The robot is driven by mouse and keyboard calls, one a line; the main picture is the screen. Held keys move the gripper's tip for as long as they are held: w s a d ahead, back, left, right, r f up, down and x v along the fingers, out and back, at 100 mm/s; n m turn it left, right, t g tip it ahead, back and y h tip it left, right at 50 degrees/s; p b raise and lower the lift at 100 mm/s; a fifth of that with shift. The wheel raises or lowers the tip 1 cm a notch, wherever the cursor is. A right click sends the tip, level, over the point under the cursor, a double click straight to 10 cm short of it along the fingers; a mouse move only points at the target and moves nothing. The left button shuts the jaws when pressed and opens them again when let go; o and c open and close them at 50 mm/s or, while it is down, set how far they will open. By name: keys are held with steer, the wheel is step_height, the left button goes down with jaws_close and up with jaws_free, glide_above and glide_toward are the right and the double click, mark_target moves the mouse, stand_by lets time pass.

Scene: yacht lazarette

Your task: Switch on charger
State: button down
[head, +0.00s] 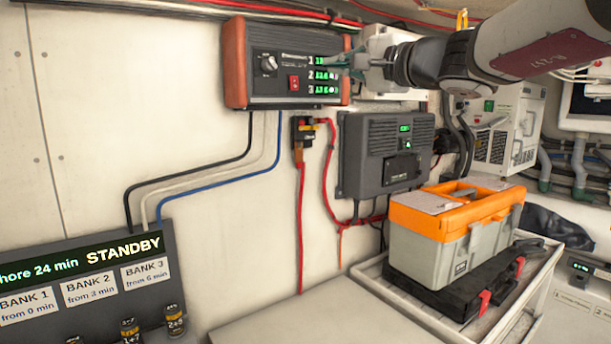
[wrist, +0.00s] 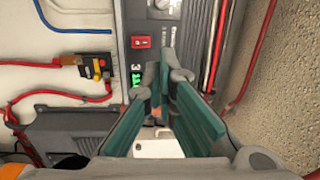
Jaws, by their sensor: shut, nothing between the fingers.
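The charger (head: 268,88) is a dark box with orange ends on the wall. Its face has a round knob (head: 268,64), a red rocker switch (head: 294,83) and three green readouts numbered 1 to 3. The switch also shows in the wrist view (wrist: 142,42), with the knob beyond it. I cannot tell which way the rocker is set. My gripper (head: 334,62) has its teal fingers shut and empty, near the right end of the charger and to the right of the switch. It partly covers the top readout. In the wrist view the fingertips (wrist: 170,72) cover part of the face.
A sign (head: 80,275) at lower left reads "STANDBY" and "24 min", with labels for banks 1 to 3. A grey wall unit (head: 365,165) hangs below right. An orange-lidded toolbox (head: 430,262) sits on a black case. Red cables run along the wall.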

steer(key=s+f+n+g+h, duration=0.4)
steer(key=s+f+n+g, duration=0.3)
steer(key=s+f, duration=1.2)
steer(key=s+d+f+n+g+h, duration=0.3)
steer(key=s+d+f+h, duration=0.3)
steer(key=s+d+f, duration=0.5)
steer(key=s+f, duration=0.3)
steer(key=s, duration=0.1)
steer(key=shift+d+f+n+h, duration=0.25)
steer(key=shift+d+n+h, duration=0.05)
steer(key=shift+h, duration=0.1)
